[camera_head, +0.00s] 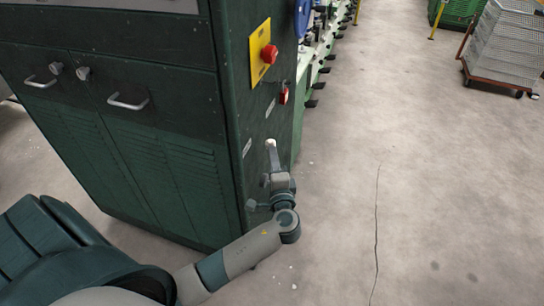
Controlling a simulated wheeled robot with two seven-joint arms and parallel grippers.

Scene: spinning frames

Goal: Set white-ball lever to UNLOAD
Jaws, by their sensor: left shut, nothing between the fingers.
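The white-ball lever (271,145) is on the narrow right-hand face of the dark green machine cabinet (243,100). Its pale ball end points up, and the lower part is hidden behind my gripper. My left gripper (275,174) is right at the lower part of the lever, close to the cabinet face. Its fingers are shut with nothing between them. I cannot tell whether they touch the lever. Small pale label plates (247,148) are on the same face, but their text is too small to read. My right gripper is not in view.
A yellow plate with a red button (269,54) and a smaller red switch (283,95) are above the lever. A grey knob-like part (251,205) is low on the face. A row of green machinery (312,80) runs behind. The floor to the right is clear up to a crate trolley (505,50).

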